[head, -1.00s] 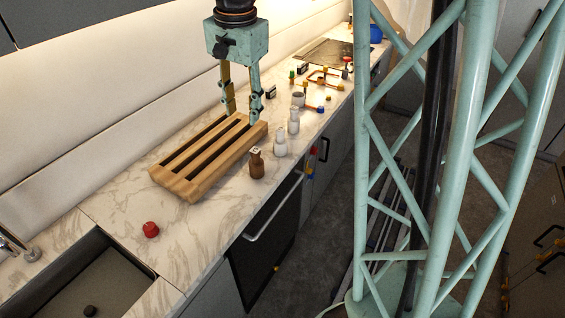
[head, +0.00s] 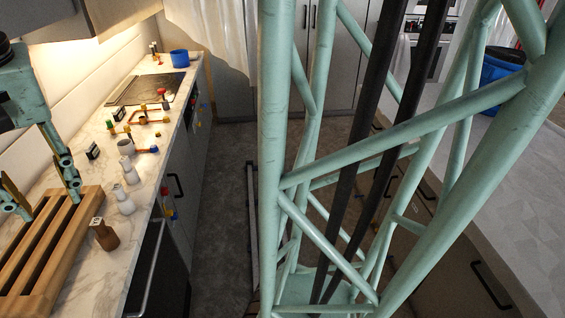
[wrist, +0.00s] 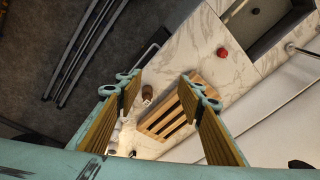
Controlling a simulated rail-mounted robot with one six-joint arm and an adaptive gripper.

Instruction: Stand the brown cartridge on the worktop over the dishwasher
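The brown cartridge (head: 104,234) stands upright on the pale marble worktop (head: 95,275), close to its front edge and beside the slatted wooden rack (head: 60,250). The black-fronted dishwasher (head: 147,262) is below that stretch of worktop. My gripper (head: 42,192) is above the rack, at the left of the head view, with its fingers spread and nothing between them. In the wrist view the open gripper (wrist: 160,80) looks down, and the brown cartridge (wrist: 147,93) shows below, between the fingertips in the picture and well apart from them.
Two white bottles (head: 124,200) (head: 131,171) stand just beyond the cartridge along the front edge. A grey cup (head: 126,147) and coloured pipe parts (head: 146,118) lie farther back. A red cap (wrist: 222,52) sits on clear worktop near the sink (wrist: 280,30).

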